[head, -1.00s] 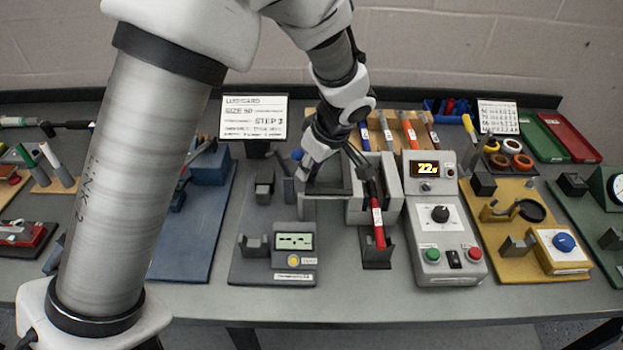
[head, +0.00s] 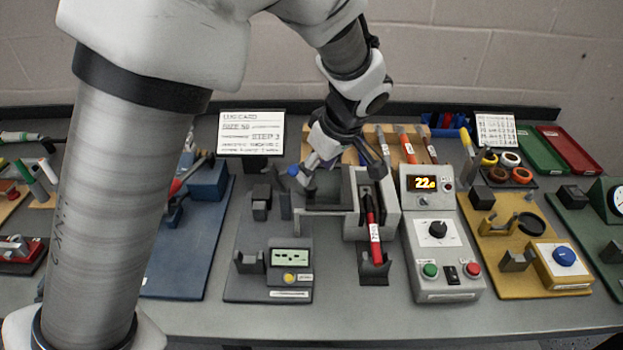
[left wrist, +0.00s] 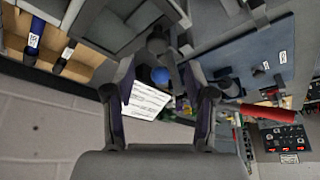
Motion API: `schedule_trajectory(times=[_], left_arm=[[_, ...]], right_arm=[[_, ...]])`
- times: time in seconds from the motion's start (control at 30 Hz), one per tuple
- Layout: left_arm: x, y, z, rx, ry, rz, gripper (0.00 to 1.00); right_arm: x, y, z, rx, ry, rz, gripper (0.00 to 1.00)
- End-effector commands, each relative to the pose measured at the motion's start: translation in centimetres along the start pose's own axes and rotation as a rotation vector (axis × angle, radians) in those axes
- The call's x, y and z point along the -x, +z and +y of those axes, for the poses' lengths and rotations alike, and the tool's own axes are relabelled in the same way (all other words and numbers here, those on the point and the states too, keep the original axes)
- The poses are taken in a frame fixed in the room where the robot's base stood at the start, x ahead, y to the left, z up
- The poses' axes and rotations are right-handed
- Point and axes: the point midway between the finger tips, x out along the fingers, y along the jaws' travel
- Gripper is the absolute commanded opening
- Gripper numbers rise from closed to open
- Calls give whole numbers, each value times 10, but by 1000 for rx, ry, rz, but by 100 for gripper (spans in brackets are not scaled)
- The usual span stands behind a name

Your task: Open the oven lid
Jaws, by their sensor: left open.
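The oven is the grey box (head: 392,218) with a slot, beside its controller. A flat grey panel (head: 322,211), apparently the lid, lies swung out to the box's left, so the oven top looks open. A blue ball knob (head: 293,170) stands at the panel's far left. My left gripper (head: 342,168) is open and empty, above and behind the panel, right of the knob. In the left wrist view the blue knob (left wrist: 160,75) appears between the spread fingers of the gripper (left wrist: 160,94), apart from both. My right gripper is not in view.
A red-handled tool (head: 374,238) sits in the oven slot and its front rest. The controller (head: 437,230) reads about 22. A board with a small display (head: 290,257) is in front left.

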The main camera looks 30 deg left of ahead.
Motion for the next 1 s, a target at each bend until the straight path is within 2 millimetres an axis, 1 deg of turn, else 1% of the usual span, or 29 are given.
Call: schedule_trajectory(times=[0.03, 0.1, 0.23, 0.37, 0.8, 0.87, 1.0], left_arm=[[14, -1, 0, 2, 4, 4, 55], [31, -1, 0, 1, 4, 3, 55], [53, -1, -1, 1, 1, 1, 55], [61, -1, -1, 0, -1, -1, 55], [61, -1, -1, 0, -2, -1, 55], [66, -3, -1, 0, -1, -1, 55], [92, -14, -1, 0, -1, -1, 55]], right_arm=[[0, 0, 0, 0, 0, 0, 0], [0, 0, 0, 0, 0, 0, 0], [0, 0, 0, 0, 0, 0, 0], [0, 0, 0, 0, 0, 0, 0], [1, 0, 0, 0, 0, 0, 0], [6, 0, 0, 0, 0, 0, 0], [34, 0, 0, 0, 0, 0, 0]])
